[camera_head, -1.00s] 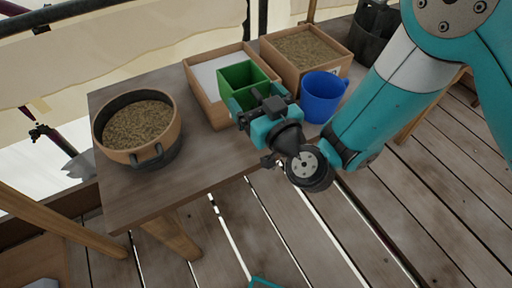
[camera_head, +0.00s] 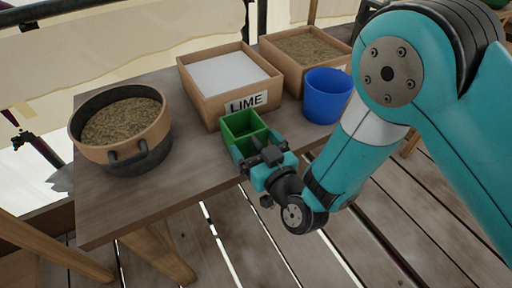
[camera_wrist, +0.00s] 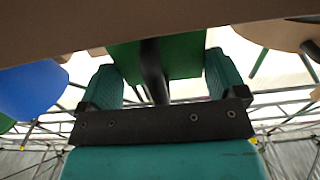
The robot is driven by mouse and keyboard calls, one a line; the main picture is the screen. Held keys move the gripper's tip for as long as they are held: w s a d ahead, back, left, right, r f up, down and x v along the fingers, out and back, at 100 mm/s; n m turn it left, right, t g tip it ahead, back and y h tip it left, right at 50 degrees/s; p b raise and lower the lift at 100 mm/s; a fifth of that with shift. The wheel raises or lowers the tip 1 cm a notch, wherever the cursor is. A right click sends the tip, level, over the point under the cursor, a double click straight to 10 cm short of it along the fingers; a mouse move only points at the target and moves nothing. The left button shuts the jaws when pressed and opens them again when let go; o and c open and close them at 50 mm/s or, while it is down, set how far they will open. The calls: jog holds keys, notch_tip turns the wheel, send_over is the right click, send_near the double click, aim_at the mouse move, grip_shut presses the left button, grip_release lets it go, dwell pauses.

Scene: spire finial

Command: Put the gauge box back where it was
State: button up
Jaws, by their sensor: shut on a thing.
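The gauge box is a small green open box (camera_head: 241,124) with a divider across it, in the head view. My gripper (camera_head: 256,150) is shut on its near side. The box is at the front edge of the table, just in front of the LIME box (camera_head: 228,84); whether it touches the table top is unclear. In the wrist view the green box (camera_wrist: 185,55) is between my two teal fingers (camera_wrist: 160,85), with a brown surface across the top of the view.
On the wooden table (camera_head: 150,203) stand a round sieve-like pan of sandy material (camera_head: 140,150) at left, a sand-filled wooden box (camera_head: 335,44) at back right and a blue bucket (camera_head: 325,100) to the right. The table's left front is clear.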

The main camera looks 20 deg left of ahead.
jog(key=o, duration=0.9)
jog(key=shift+r, duration=0.2)
jog(key=b+v, duration=0.3)
jog(key=v, duration=0.9)
jog(key=shift+f, duration=0.15)
